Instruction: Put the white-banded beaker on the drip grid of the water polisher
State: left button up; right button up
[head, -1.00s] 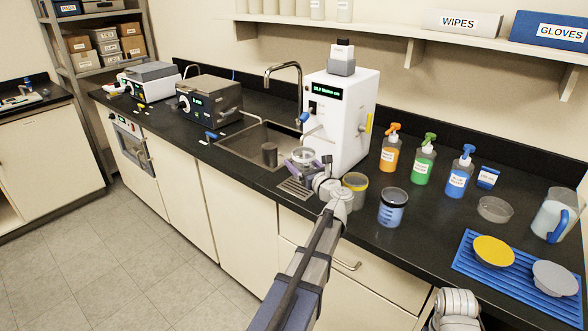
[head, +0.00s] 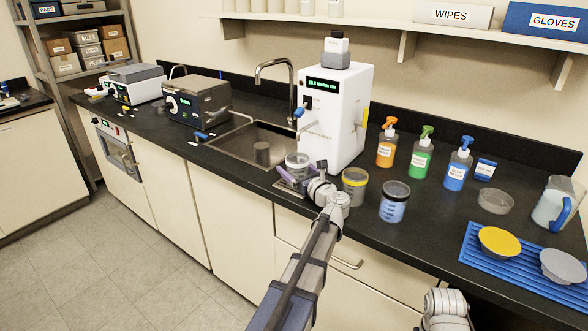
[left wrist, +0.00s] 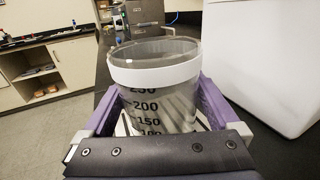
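The white-banded beaker (head: 297,160) is clear with black graduations and looks empty and upright. In the left wrist view the beaker (left wrist: 153,72) stands between the purple fingers of my left gripper (left wrist: 157,98), which touch it on both sides. In the head view my left gripper (head: 299,176) holds it low in front of the white water polisher (head: 335,120), over the drip grid (head: 284,184). The beaker and fingers hide much of the grid. Whether the beaker's base touches it I cannot tell. My right gripper is out of view; only part of that arm shows.
A yellow-banded beaker (head: 354,188) and a black-banded beaker of blue liquid (head: 395,202) stand right of my left gripper. The sink (head: 240,143) lies to the left. Wash bottles (head: 420,155) and a blue mat (head: 477,254) are farther right.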

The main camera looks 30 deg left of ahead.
pick_arm(q)
jog(key=shift+o, duration=0.2)
jog(key=shift+r, duration=0.25)
jog(key=v, duration=1.2)
jog(key=shift+f, duration=0.1)
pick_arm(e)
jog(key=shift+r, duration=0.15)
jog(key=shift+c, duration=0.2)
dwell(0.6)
